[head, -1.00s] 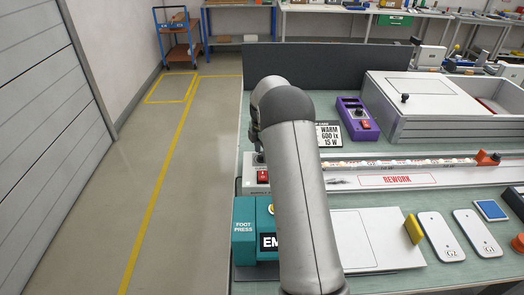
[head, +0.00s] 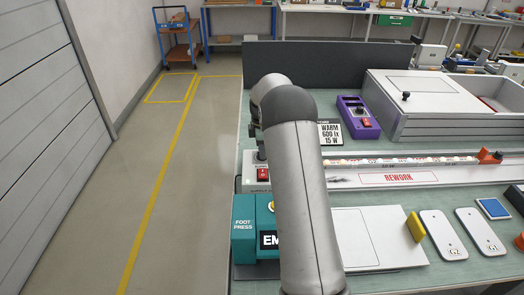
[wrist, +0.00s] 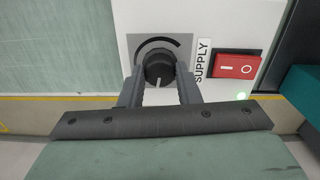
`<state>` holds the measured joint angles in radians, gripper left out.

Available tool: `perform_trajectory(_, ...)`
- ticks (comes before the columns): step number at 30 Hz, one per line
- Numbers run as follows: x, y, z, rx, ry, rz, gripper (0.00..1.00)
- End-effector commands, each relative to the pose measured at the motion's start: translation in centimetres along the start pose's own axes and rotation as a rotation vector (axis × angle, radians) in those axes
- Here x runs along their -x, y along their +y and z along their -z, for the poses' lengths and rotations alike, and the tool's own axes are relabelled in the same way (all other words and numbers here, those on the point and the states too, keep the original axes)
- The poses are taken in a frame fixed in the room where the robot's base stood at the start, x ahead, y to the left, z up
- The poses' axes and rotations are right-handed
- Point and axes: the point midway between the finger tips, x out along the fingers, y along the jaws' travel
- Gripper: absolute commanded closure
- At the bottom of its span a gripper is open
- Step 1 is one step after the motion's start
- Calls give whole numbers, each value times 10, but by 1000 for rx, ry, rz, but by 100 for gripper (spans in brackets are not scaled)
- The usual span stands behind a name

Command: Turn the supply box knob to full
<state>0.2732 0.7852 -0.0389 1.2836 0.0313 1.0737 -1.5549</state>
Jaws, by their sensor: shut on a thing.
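The supply box (wrist: 210,22) is white, with a black knob, a dark arc scale around it, a SUPPLY label and a red rocker switch. In the wrist view the black knob (wrist: 159,70) sits between the two fingers of my gripper (wrist: 160,82), which is shut on it. A pale pointer line on the knob points toward the bottom of the picture. In the head view my arm hides most of the supply box (head: 250,186); its red switch (head: 262,174) shows just left of the arm.
A purple box (head: 357,117) with a red switch stands behind, right of my arm. A teal foot press (head: 243,240) stands in front of the supply box. A light strip and a REWORK panel (head: 405,178) lie to the right.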

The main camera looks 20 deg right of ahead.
Motion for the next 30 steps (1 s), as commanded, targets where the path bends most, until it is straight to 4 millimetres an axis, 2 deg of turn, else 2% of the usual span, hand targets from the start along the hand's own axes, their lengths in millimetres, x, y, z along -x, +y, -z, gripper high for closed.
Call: perform_trajectory(30,1,1,0,-964,1,-2,93)
